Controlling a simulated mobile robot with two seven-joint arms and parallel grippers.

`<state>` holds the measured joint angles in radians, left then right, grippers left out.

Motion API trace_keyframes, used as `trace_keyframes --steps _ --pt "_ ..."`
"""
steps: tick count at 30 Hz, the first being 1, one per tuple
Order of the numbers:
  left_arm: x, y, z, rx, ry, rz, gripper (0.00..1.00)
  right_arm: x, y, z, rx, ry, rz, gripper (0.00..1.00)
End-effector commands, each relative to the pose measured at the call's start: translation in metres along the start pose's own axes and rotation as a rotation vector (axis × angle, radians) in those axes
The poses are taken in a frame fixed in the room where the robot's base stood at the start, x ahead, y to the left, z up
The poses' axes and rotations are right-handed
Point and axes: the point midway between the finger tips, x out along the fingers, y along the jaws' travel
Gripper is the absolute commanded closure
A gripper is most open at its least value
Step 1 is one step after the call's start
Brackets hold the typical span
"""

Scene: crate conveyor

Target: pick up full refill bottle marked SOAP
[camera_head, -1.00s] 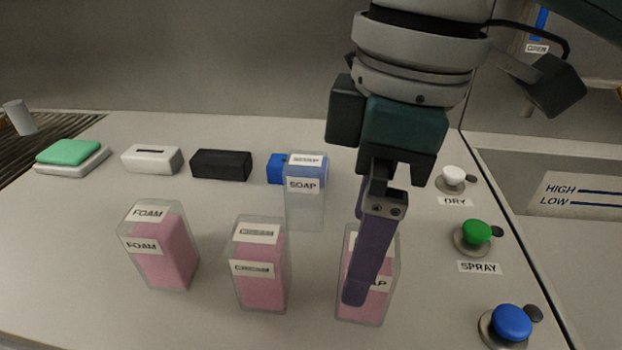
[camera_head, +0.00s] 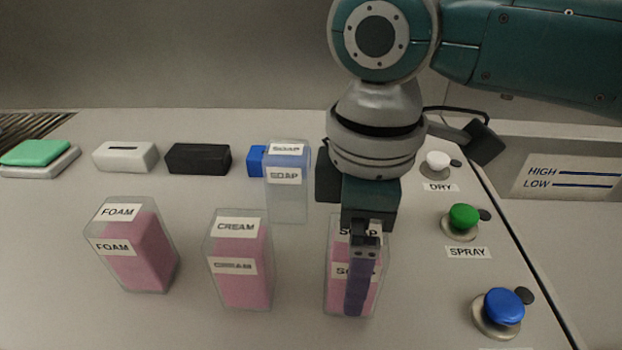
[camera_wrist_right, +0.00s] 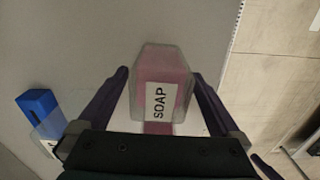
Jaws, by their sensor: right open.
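The full refill bottle marked SOAP (camera_head: 337,292) is clear with pink filling and stands upright at the right of the front row. It also shows in the right wrist view (camera_wrist_right: 160,82), label facing up the picture's middle. My right gripper (camera_head: 355,300) is above and in front of it in the head view and hides part of it. In the right wrist view the open fingers (camera_wrist_right: 160,75) lie on either side of the bottle, with no clear contact. My left gripper is not in view.
Pink bottles marked CREAM (camera_head: 240,285) and FOAM (camera_head: 140,260) stand to the left. Behind are a black block (camera_head: 198,159), a white block (camera_head: 125,156) and a green pad (camera_head: 36,152). Blue (camera_head: 504,306), green (camera_head: 464,216) and white (camera_head: 438,160) buttons line the right edge.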

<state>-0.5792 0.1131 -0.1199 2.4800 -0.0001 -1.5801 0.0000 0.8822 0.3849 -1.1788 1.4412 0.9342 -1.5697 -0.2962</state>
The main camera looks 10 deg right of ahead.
Motion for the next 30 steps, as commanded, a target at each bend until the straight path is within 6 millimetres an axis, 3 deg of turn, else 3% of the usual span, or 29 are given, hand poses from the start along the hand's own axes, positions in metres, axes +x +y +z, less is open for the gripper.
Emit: trace_keyframes --steps 7,30 --pt "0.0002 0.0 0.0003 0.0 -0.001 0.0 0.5 0.0016 -0.0001 -0.0004 -0.001 0.001 0.0 0.01" --pt "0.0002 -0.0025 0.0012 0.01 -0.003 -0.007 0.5 0.0011 -0.0001 -0.0005 0.0 0.002 0.0 0.88"
